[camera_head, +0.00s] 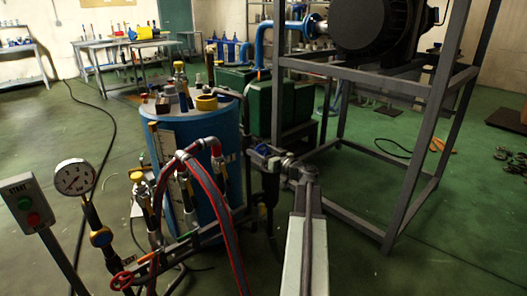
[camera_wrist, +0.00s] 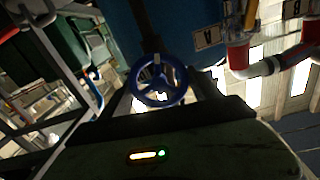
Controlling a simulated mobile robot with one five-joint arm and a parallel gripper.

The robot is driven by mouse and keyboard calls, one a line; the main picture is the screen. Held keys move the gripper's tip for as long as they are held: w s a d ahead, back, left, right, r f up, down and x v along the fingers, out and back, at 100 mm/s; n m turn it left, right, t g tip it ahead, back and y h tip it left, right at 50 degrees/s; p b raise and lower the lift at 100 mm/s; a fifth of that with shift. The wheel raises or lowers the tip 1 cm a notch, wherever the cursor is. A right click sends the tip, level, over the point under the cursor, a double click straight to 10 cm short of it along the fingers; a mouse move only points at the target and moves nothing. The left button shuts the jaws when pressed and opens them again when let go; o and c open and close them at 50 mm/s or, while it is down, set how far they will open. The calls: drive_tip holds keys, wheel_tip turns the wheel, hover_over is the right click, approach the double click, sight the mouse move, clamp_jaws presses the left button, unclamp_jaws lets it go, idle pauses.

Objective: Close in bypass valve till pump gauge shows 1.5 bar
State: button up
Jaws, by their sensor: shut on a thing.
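The blue handwheel (camera_wrist: 158,80) of a valve is in the middle of the wrist view, in front of a blue drum. In the head view a small blue part (camera_head: 262,149) shows at the end of my arm, beside the drum. My gripper (camera_head: 275,158) is at this spot, its jaws shut on the handwheel, one dark finger on each side of it in the wrist view. The valve body behind the wheel is mostly hidden. A round white gauge (camera_head: 74,177) stands at the left on a pipe; its needle is too small to read.
A START box (camera_head: 27,202) with green and red buttons stands left of the gauge. The blue drum (camera_head: 210,185) has red and grey hoses in front. A grey steel frame (camera_head: 405,150) stands right of my arm. Green floor is open at the lower right.

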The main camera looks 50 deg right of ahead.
drive_tip(key=m, duration=0.5)
drive_tip(key=shift+d+f+m, duration=0.1)
drive_tip(key=shift+d+m, duration=0.05)
drive_tip(key=shift+m, duration=0.25)
drive_tip(key=m, duration=0.6)
drive_tip(key=shift+f, duration=0.15)
drive_tip(key=o, duration=1.4)
drive_tip(key=s, duration=0.7)
drive_tip(key=shift+s+a, duration=0.25)
drive_tip(key=shift+s, duration=0.15)
